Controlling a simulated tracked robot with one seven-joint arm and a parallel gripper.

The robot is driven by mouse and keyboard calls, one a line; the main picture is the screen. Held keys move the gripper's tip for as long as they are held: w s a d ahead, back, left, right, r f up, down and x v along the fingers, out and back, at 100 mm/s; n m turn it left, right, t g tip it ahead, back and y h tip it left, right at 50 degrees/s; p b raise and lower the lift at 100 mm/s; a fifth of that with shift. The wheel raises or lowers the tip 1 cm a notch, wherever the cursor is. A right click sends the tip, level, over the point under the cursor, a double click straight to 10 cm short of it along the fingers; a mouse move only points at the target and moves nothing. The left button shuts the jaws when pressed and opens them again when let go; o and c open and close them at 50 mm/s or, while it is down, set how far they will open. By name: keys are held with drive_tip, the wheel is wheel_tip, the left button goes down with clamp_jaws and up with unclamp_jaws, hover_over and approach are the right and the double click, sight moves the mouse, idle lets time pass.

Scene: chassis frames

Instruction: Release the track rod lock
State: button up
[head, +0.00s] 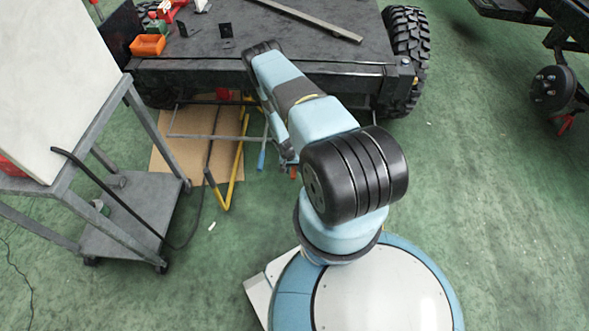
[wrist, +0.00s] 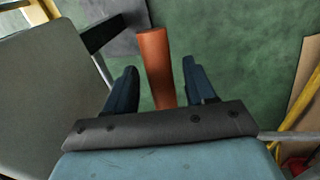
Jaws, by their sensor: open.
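In the wrist view an orange-red bar (wrist: 155,60), which looks like the lock's handle, stands between the two dark blue fingers of my gripper (wrist: 160,68). The fingers are apart, with a gap showing on each side of the bar, so it does not look gripped. In the head view my gripper (head: 288,155) is low in front of the chassis, partly hidden by my arm. A small orange-red piece (head: 293,172) shows just below it. The bar's lower end is hidden behind my gripper's body, and I cannot make out a track rod.
The dark chassis (head: 330,77) with big tyres (head: 408,45) is ahead. A yellow bar (head: 238,160) and cardboard (head: 175,160) lie to the left of my gripper. A grey trolley (head: 130,215) stands further left. Green floor (head: 490,200) on the right is free.

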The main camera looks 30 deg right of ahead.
clamp_jaws()
idle(0.5)
